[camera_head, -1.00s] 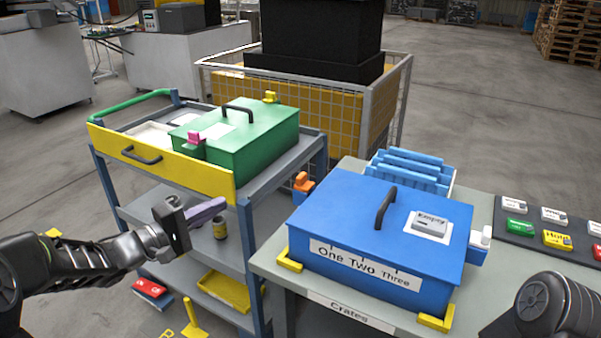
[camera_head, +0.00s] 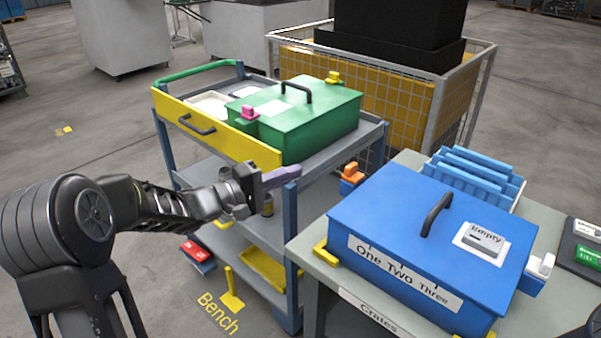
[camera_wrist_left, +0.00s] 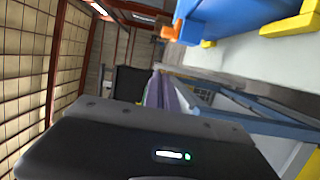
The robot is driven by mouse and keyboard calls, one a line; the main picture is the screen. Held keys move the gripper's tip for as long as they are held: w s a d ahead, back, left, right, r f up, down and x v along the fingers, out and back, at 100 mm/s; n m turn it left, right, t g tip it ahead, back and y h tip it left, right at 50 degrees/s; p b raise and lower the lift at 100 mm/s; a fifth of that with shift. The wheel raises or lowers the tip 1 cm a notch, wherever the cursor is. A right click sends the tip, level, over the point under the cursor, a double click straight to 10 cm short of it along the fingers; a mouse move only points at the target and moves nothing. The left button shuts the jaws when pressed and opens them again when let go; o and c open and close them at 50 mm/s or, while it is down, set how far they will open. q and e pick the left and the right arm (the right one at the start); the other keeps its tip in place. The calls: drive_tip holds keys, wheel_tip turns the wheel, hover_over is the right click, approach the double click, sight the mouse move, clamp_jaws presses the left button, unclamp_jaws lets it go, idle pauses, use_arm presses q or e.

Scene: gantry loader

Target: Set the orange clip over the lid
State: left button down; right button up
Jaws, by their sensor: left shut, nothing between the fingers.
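The orange clip (camera_head: 351,170) stands upright on a small blue mount at the back left side of the blue crate, seen beyond the green-box cart's corner post. In the left wrist view the orange clip (camera_wrist_left: 171,31) shows at the top beside blue. The crate's flat blue lid (camera_head: 390,205) is down and carries a black handle (camera_head: 437,213) and a grey "Empty" block (camera_head: 483,241). My right gripper is out of view.
The cart (camera_head: 289,240) holds a green box (camera_head: 310,125) with a pink clip (camera_head: 249,109) and a yellow clip (camera_head: 333,77). Blue racks (camera_head: 475,175) stand behind the crate. Yellow corner stops (camera_head: 325,254) edge the crate. A wire cage (camera_head: 400,95) stands behind.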

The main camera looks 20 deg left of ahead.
sight(347, 173)
use_arm(q)
drive_tip(key=w+d, duration=0.5)
drive_tip(key=d, duration=0.4)
drive_tip(key=shift+w, duration=0.3)
drive_tip(key=shift+s+d, duration=0.3)
drive_tip(key=shift+d, duration=0.3)
drive_tip(key=shift+s+d, duration=0.25)
drive_tip(key=shift+d, duration=0.45)
